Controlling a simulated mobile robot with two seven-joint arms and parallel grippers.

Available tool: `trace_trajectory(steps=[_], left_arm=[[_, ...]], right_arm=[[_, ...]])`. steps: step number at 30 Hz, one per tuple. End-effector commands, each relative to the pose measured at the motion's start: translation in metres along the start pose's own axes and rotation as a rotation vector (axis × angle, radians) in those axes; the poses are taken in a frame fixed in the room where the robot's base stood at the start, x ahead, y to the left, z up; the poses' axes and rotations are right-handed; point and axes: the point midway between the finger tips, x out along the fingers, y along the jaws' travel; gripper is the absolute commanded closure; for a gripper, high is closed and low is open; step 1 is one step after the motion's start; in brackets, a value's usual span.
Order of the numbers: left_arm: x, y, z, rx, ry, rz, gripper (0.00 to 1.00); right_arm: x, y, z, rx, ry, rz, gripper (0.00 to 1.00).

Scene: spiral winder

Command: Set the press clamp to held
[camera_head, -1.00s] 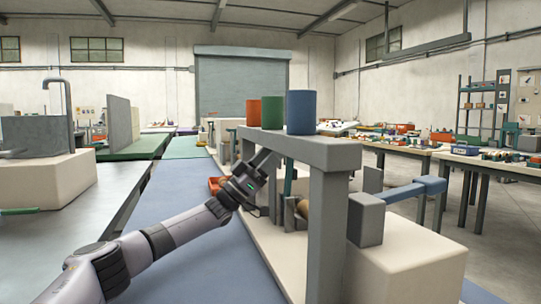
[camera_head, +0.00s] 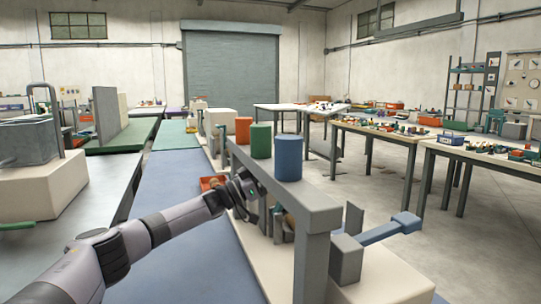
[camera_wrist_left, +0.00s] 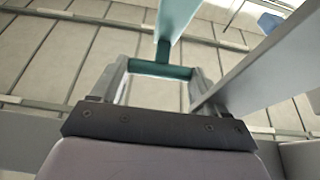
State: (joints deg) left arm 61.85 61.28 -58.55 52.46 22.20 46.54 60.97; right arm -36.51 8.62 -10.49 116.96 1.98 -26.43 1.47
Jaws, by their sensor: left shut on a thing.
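My left gripper (camera_head: 256,208) reaches in from the left beside the grey frame of the winder (camera_head: 310,255), below its top beam. In the left wrist view its two fingers (camera_wrist_left: 160,72) are shut on a teal bar (camera_wrist_left: 176,22), which I take to be the press clamp's handle. The bar's cross piece lies between the fingertips. In the head view the frame and my gripper hide most of this bar, so I cannot tell the clamp's setting. My right gripper is not in view.
Orange (camera_head: 243,130), green (camera_head: 261,140) and blue (camera_head: 288,158) cylinders stand on the top beam. A blue arm (camera_head: 390,230) sticks out at right beside a grey block (camera_head: 346,258). A grey panel (camera_wrist_left: 265,60) runs close to the right finger.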

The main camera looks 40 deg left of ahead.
Motion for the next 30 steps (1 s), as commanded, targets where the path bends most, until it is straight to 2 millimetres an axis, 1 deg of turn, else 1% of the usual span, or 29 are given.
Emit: trace_trajectory(steps=[1, 3, 15, 30], left_arm=[[0.005, 0.000, 0.000, -0.004, 0.003, -0.001, 0.80], [0.008, 0.000, 0.002, -0.004, 0.006, -0.002, 0.81], [0.024, 0.000, 0.013, -0.003, 0.014, -0.001, 0.81], [0.028, 0.000, 0.011, -0.002, 0.021, 0.000, 0.81]], right_arm=[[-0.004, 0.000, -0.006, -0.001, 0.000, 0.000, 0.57], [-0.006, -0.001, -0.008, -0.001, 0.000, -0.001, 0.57], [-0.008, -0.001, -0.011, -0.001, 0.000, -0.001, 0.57], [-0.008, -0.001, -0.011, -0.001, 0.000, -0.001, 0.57]])
